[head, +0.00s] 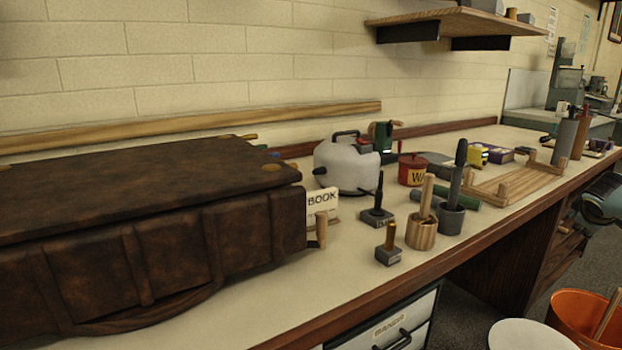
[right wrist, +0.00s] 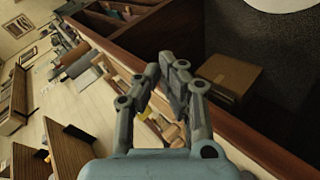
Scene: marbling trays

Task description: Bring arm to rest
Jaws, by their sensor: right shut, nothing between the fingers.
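My right gripper (right wrist: 163,80) shows at close range in the right wrist view. Its grey fingers are closed together, with nothing held between them. In that view it hangs over the area by the brown wooden edge of the bench, with bench items behind its fingers. In the head view, a pale blue-grey part at the right edge, beside the bench front, looks like my right arm; its fingertips are not clear there. My left gripper shows in neither view.
The long bench (head: 300,300) holds a big brown leather-like case (head: 130,190), a white kettle-like pot (head: 345,168), a red tin (head: 412,172), wooden and grey pots with tools, and a wooden rack (head: 520,182). An orange bucket (head: 572,318) stands on the floor. A cardboard box (right wrist: 230,78) lies beyond the bench edge.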

